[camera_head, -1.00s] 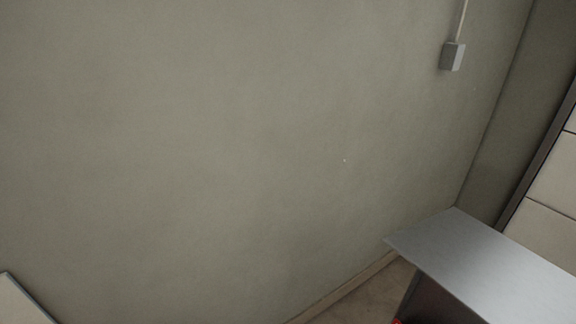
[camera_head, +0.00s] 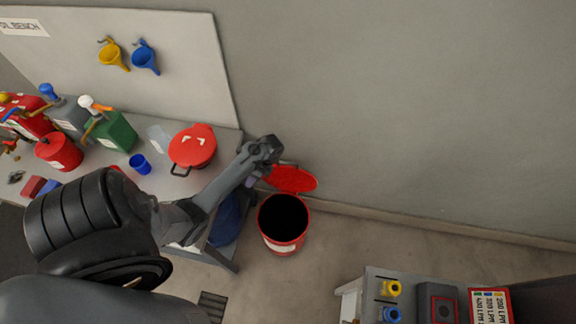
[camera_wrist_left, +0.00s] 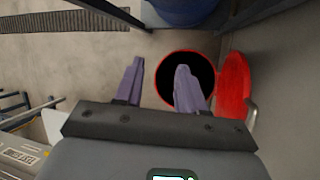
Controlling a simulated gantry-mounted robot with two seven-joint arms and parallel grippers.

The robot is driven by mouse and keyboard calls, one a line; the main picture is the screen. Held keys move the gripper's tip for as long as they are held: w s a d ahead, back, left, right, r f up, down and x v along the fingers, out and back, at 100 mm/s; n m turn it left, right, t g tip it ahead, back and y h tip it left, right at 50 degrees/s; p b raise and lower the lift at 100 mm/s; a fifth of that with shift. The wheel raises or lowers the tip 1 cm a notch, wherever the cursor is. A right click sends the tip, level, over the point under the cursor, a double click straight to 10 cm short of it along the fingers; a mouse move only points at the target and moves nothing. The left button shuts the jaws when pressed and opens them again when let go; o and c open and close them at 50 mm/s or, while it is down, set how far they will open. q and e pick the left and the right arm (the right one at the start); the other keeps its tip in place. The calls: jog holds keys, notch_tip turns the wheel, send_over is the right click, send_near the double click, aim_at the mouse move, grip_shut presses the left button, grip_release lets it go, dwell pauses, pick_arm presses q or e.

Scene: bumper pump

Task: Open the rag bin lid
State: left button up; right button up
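The rag bin (camera_head: 284,236) is a red round bin on the floor beside the bench, with its dark opening uncovered. Its red lid (camera_head: 290,178) stands tilted up at the back of the rim, toward the wall. In the left wrist view the dark bin opening (camera_wrist_left: 172,64) lies beyond the fingers, and the raised lid (camera_wrist_left: 234,88) is at its right with a grey handle. My left gripper (camera_head: 251,181) is above and left of the lid. Its two purple fingers (camera_wrist_left: 158,84) are apart with nothing between them. My right gripper is not in view.
The bench (camera_head: 232,146) at left carries a red pot (camera_head: 192,150), a blue cup (camera_head: 140,164) and several cans. A low grey unit (camera_head: 366,290) with yellow and blue parts stands at lower right. The floor (camera_head: 345,238) right of the bin is clear.

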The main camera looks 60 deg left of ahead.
pick_arm(q)
jog(key=w+a+r+n+t+h+b, duration=0.1)
jog(key=w+a+t+b, duration=0.2)
jog(key=w, duration=0.7)
jog(key=w+a+r+n+t+h+b, duration=0.1)
jog(key=w+a+b, duration=0.2)
jog(key=w+b, duration=0.45)
jog(key=f, duration=1)
jog(key=shift+w+d, duration=0.3)
jog(key=shift+d, duration=0.05)
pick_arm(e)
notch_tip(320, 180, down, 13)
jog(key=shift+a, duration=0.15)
pick_arm(q)
jog(key=shift+c, duration=0.3)
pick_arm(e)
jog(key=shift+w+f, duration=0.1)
pick_arm(q)
grip_shut()
